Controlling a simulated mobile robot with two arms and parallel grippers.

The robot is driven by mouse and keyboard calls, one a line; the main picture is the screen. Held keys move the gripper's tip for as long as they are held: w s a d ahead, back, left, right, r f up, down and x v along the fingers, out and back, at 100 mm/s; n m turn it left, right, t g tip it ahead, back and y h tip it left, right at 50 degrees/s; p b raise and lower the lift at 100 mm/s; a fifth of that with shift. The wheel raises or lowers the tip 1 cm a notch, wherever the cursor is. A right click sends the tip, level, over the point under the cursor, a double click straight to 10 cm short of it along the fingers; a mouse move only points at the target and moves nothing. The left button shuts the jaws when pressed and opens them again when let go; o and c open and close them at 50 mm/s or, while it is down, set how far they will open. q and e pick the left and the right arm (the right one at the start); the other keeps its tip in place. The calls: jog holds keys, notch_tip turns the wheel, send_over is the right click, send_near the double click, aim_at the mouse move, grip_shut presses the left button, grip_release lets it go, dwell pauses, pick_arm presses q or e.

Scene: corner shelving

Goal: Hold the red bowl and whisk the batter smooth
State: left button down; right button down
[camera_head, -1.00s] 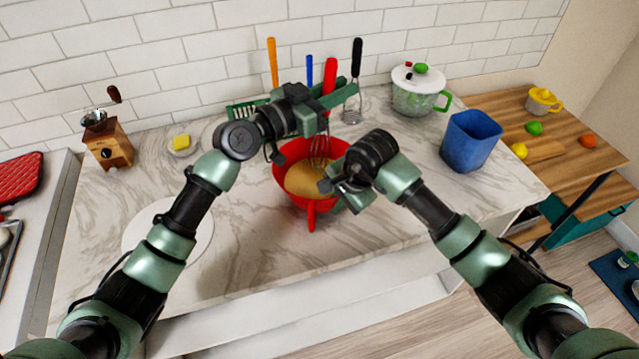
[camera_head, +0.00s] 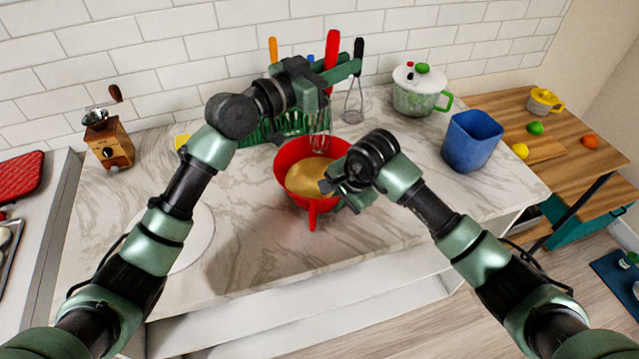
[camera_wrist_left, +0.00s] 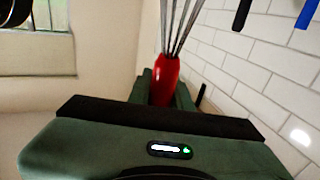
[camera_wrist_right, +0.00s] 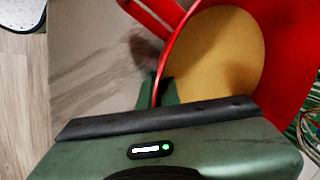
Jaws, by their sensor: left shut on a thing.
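The red bowl (camera_head: 290,160) stands on the marble counter with tan batter (camera_head: 308,178) in it. My right gripper (camera_head: 334,183) is at the bowl's right rim; in the right wrist view the rim (camera_wrist_right: 166,62) passes between its close-set fingers. My left gripper (camera_head: 332,75) is shut on the red handle of the whisk (camera_head: 331,46), above the back of the bowl. The whisk's wires hang down, their lower end appearing just above the batter. In the left wrist view the red handle (camera_wrist_left: 166,78) is between the fingers.
A green rack (camera_head: 262,132) with several upright utensils stands behind the bowl. A lidded pot (camera_head: 416,100) and a blue bin (camera_head: 470,142) stand to the right, a wooden grinder (camera_head: 112,145) to the left. A white round plate (camera_head: 196,245) lies at front left.

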jog(key=c, duration=1.6)
grip_release()
jog(key=shift+o, duration=0.2)
jog(key=shift+d+r, duration=0.1)
jog(key=v, duration=1.1)
jog(key=shift+r, duration=0.4)
jog(key=shift+s+d, duration=0.1)
jog(key=shift+s, duration=0.05)
